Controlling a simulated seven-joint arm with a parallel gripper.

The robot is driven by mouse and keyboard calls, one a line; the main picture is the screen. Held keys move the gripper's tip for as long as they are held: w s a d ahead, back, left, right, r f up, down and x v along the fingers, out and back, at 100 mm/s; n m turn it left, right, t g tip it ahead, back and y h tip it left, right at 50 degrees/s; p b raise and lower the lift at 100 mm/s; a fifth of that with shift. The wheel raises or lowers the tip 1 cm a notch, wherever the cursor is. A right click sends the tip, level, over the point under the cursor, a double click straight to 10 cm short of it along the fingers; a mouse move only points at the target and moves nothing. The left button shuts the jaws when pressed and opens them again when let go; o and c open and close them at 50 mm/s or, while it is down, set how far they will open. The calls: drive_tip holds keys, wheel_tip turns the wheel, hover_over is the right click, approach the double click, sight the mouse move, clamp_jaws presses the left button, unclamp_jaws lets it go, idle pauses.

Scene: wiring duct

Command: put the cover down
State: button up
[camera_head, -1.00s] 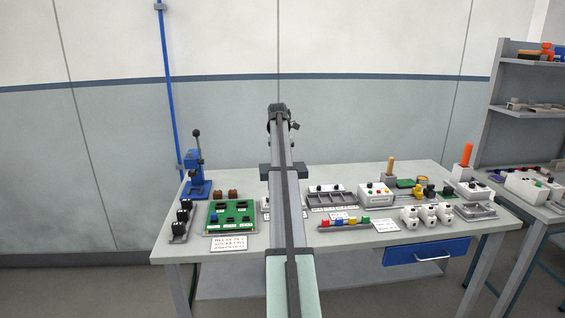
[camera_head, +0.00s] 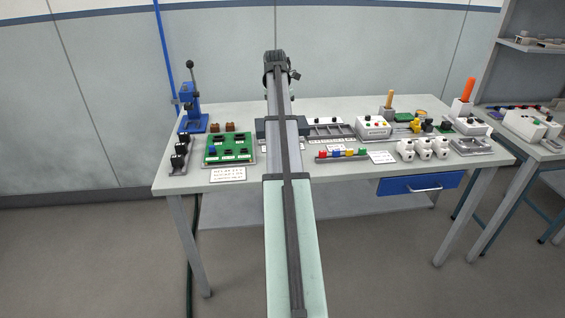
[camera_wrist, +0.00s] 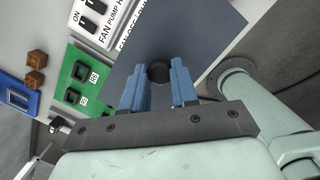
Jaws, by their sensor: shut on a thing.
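In the wrist view, the cover is a flat dark slate plate (camera_wrist: 205,28) with a round black knob (camera_wrist: 159,73) on it. My gripper (camera_wrist: 160,80) has its two blue fingers on either side of the knob, shut on it. In the head view, my own arm stands in front of the gripper and hides it. A dark grey piece, which looks like the cover (camera_head: 301,130), shows on both sides of my arm above the bench. Whether its underside touches anything is hidden.
The green circuit board (camera_head: 229,148) lies left of the cover, with the blue lever press (camera_head: 193,110) behind it. A grey tray (camera_head: 331,130) and a white button box (camera_head: 373,127) stand to the right. A row of coloured blocks (camera_head: 343,154) lies at the front of the bench.

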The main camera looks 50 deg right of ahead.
drive_tip(key=s+a+f, duration=0.2)
drive_tip(key=s+a, duration=0.2)
drive_tip(key=shift+w+f, duration=0.2)
drive_tip(key=shift+f, duration=4.6)
drive_tip(key=o, duration=0.9)
drive_tip(key=shift+f, duration=0.1)
drive_tip(key=shift+o, duration=0.2)
wheel_tip(320, 180, up, 12)
drive_tip(key=a, duration=0.1)
drive_tip(key=shift+a, duration=0.4)
